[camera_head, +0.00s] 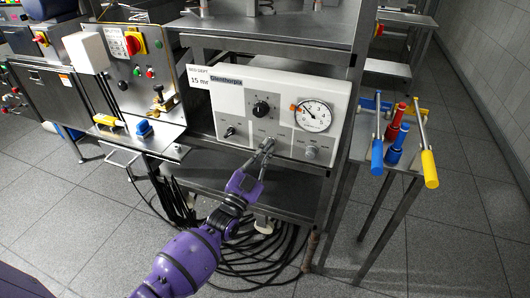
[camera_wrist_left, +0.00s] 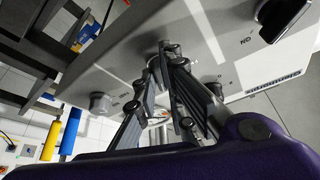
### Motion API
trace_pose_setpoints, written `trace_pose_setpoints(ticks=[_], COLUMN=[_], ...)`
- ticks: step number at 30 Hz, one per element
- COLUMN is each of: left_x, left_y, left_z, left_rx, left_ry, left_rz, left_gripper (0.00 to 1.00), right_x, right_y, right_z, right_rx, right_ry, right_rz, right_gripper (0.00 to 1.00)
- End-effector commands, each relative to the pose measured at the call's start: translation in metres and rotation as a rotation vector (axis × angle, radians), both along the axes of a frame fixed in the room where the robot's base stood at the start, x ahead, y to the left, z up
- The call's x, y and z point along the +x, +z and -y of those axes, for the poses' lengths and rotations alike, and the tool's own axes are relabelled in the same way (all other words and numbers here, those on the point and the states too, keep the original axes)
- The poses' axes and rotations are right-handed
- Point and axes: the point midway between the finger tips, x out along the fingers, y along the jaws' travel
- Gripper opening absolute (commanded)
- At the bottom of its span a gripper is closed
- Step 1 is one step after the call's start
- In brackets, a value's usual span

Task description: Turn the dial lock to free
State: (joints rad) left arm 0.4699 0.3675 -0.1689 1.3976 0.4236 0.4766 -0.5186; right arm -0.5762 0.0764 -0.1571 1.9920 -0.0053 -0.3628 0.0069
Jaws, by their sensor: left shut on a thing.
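The white control panel (camera_head: 270,85) has a black knob (camera_head: 261,109), a round gauge (camera_head: 313,116) with an orange mark and a row of small knobs below. My left gripper (camera_head: 268,145) reaches up to the lower middle of the panel. Its fingers are closed on a small knob there, probably the dial lock, which they mostly hide. In the left wrist view the fingertips (camera_wrist_left: 170,48) meet at the panel face. The lock's setting cannot be read. My right gripper is not in view.
A grey knob (camera_head: 310,152) sits right of the fingers and a small dark knob (camera_head: 228,131) to their left. A side stand at right holds blue, red and yellow-handled tools (camera_head: 428,168). Black cables (camera_head: 255,255) lie coiled on the floor below.

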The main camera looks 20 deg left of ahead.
Motion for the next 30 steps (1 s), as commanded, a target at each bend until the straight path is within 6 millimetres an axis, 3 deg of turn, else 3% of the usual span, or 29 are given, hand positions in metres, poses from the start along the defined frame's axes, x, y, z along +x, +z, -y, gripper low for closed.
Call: trace_pose_setpoints(ticks=[30], left_x=[0.0000], left_y=[0.0039], left_z=[0.0108], left_rx=[-0.951], left_ry=[-0.001], left_rz=[-0.029], left_gripper=[0.00], right_x=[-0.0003], right_y=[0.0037], right_z=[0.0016], right_rx=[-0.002], right_ry=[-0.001], right_rz=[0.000], right_gripper=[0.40])
